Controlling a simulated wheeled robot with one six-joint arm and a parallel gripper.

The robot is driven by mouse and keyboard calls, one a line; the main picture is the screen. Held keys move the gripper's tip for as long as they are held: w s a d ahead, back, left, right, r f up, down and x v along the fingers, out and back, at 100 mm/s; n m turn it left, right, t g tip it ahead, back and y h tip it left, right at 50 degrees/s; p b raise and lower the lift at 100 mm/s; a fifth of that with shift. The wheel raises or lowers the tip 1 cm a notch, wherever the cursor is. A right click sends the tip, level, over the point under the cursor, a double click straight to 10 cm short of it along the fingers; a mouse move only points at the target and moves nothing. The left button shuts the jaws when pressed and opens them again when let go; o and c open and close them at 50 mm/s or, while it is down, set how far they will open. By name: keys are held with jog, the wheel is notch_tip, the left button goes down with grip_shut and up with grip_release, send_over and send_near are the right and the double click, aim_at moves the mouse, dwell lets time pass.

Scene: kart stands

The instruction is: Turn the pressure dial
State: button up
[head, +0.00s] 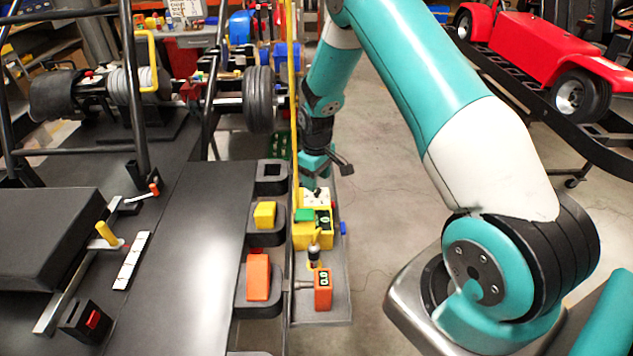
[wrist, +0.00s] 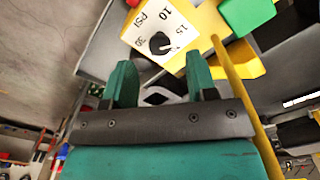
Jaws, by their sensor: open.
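The pressure dial is a small black knob (wrist: 160,43) on a white face marked PSI, 10, 15 and 30. In the wrist view it lies just beyond my fingertips, roughly centred between them. In the head view the white dial face (head: 317,197) is at the back of a yellow box (head: 302,238), partly hidden by my gripper. My gripper (wrist: 160,75) is open, with its two green fingers on either side of an empty gap. In the head view my gripper (head: 314,182) is right above the dial face. I cannot tell whether it touches anything.
A green block (head: 304,215) and a dark display (head: 323,219) are on the yellow box in front of the dial. A yellow pole (wrist: 236,90) runs close to the right of my gripper. An orange gauge (head: 323,289) stands nearer on the tray.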

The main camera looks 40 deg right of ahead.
aim_at(317, 193)
jog(key=shift+f+p, duration=0.35)
jog(key=shift+f, duration=1.5)
jog(key=c, duration=0.9)
jog(key=shift+f+m+b, duration=0.1)
jog(key=shift+m+b, duration=0.8)
jog(key=shift+m, duration=0.1)
jog(key=m+b, duration=0.2)
jog(key=m, duration=0.1)
jog(key=shift+m, duration=0.3)
jog(key=m+b, duration=0.2)
jog(key=m, duration=0.3)
jog(key=shift+m+b, duration=0.3)
jog(key=shift+m, duration=0.1)
